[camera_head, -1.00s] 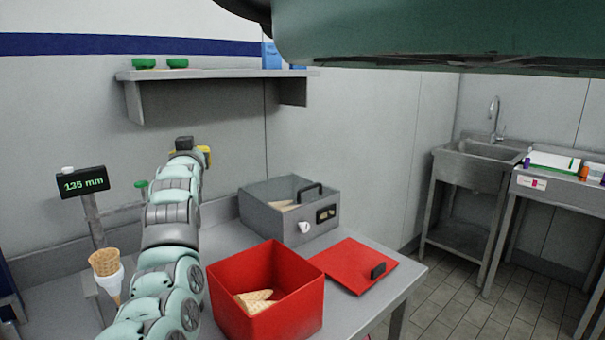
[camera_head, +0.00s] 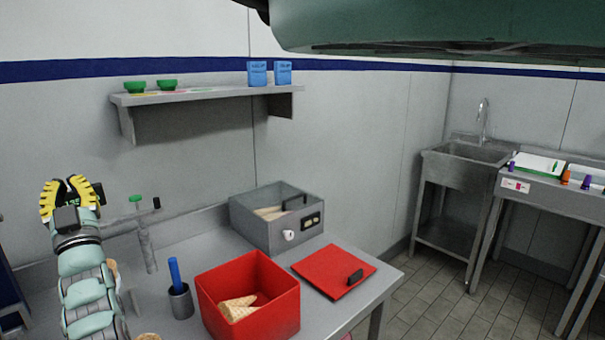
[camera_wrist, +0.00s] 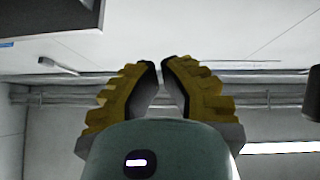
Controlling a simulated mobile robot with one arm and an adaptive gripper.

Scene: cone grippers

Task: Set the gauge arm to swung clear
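A gauge post (camera_head: 146,246) with a green knob (camera_head: 135,198) stands on the counter at the left in the head view. A thin grey bar with a black end (camera_head: 156,202) lies roughly level by the post and looks like the gauge arm. The gauge's black display (camera_head: 98,190) is mostly hidden behind my gripper. My gripper (camera_head: 68,184) is raised left of the post, apart from the bar. Its yellow fingers are partly open, with a narrow empty gap between the tips in the wrist view (camera_wrist: 160,65). The wrist view shows only walls and ceiling beyond.
A grey cup (camera_head: 180,302) with a blue-handled tool stands right of the post. A red bin (camera_head: 282,307) with cones, a grey box (camera_head: 258,233) and a red lid (camera_head: 312,262) sit farther right. A shelf (camera_head: 200,97) hangs above. My arm hides part of the left counter.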

